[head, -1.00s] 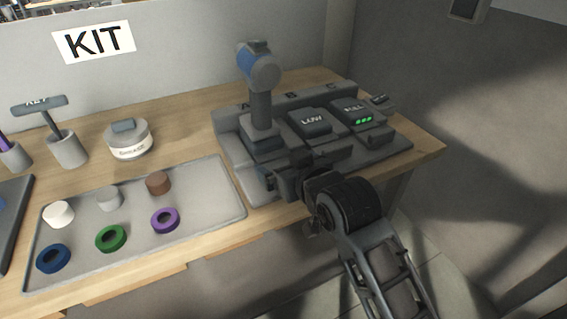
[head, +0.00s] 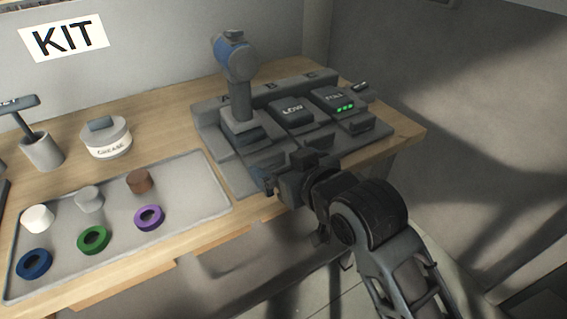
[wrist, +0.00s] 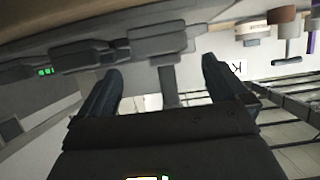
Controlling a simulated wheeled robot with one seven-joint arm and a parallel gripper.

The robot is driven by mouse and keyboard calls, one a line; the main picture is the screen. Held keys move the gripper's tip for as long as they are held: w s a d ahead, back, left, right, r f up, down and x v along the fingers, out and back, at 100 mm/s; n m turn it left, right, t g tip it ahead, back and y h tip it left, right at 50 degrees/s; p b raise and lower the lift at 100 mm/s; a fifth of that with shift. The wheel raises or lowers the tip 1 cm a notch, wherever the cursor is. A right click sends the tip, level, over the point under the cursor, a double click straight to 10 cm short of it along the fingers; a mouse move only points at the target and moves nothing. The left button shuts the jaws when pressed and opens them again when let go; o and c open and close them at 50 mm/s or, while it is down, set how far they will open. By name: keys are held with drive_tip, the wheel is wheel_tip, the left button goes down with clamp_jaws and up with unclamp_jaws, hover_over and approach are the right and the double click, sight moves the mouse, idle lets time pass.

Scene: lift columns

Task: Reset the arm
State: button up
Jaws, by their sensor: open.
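My gripper (head: 272,184) is at the front edge of the bench, just in front of the grey dock with bays lettered A, B and C. In the wrist view my gripper (wrist: 162,80) shows two dark fingers spread apart with nothing between them. My arm reaches in from the lower right of the head view. The grey dock (head: 222,165) holds an upright tool with a blue and grey head (head: 236,62) in the left bay. A block marked LOW (head: 292,110) and a block marked FULL with green lights (head: 336,100) sit to its right.
A grey tray (head: 190,203) on the bench holds a white, a grey and a brown piece and blue, green and purple rings. A grease tin (head: 107,138) and a cup with a T-handled tool (head: 42,152) stand behind it. Open floor lies right of the bench.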

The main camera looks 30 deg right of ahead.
idle(0.3)
drive_tip(key=s+d+f, duration=0.1)
drive_tip(key=s+f, duration=0.3)
drive_tip(key=s, duration=0.5)
drive_tip(key=s+f, duration=0.3)
drive_tip(key=s, duration=0.6)
drive_tip(key=s+r, duration=0.2)
drive_tip(key=s, duration=0.7)
drive_tip(key=s+a+r+t, duration=0.1)
drive_tip(key=s+r, duration=0.1)
drive_tip(key=s, duration=0.7)
drive_tip(key=shift+s+r, duration=0.15)
drive_tip(key=shift+r, duration=0.15)
